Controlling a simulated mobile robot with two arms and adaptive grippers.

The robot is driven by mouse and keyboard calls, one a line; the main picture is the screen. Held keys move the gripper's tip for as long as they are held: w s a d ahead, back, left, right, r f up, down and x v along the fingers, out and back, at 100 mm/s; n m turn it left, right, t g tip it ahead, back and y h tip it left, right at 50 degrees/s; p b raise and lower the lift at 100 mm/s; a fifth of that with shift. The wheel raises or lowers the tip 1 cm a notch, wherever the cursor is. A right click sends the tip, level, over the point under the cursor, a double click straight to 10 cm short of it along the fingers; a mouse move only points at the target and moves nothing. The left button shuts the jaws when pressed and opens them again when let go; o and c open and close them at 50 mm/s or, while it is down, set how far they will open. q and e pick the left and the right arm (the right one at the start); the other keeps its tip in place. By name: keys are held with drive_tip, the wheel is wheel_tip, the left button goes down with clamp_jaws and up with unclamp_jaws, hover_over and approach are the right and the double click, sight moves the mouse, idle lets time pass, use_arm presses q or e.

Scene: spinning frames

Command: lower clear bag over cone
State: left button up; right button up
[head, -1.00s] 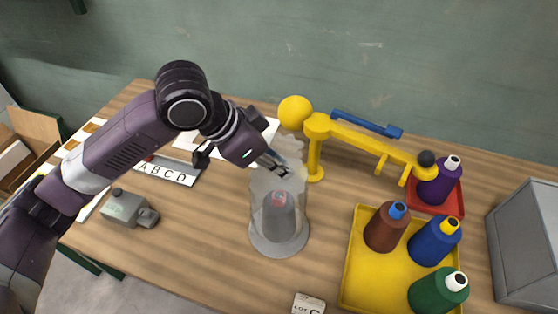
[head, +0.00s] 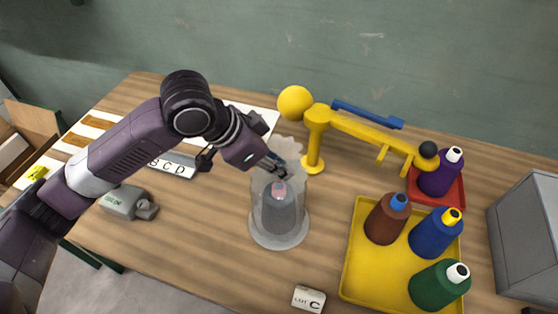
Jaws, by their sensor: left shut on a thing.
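The clear bag (head: 260,195) is a cloudy, see-through sleeve with a ragged top rim. It surrounds a grey cone (head: 282,212) with a pinkish tip, which stands upright on the table and shows through the film. The bag's lower edge is near the cone's base; I cannot tell if it touches the table. My left gripper (head: 276,165) is shut on the bag's upper part, just above the cone tip. My right gripper is not in view.
A yellow balance-like stand (head: 316,140) rises close behind the bag. A yellow tray (head: 365,275) with brown, blue and green cones is at right. A purple cone (head: 440,180) sits on a red tray (head: 461,196). A "LOT C" block (head: 309,299) lies in front; a grey device (head: 124,202) is left.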

use_arm(q)
drive_tip(key=shift+f, duration=0.55)
drive_tip(key=shift+f+p, duration=0.15)
drive_tip(key=shift+p, duration=0.2)
drive_tip(key=o, duration=1)
drive_tip(key=shift+o, duration=0.4)
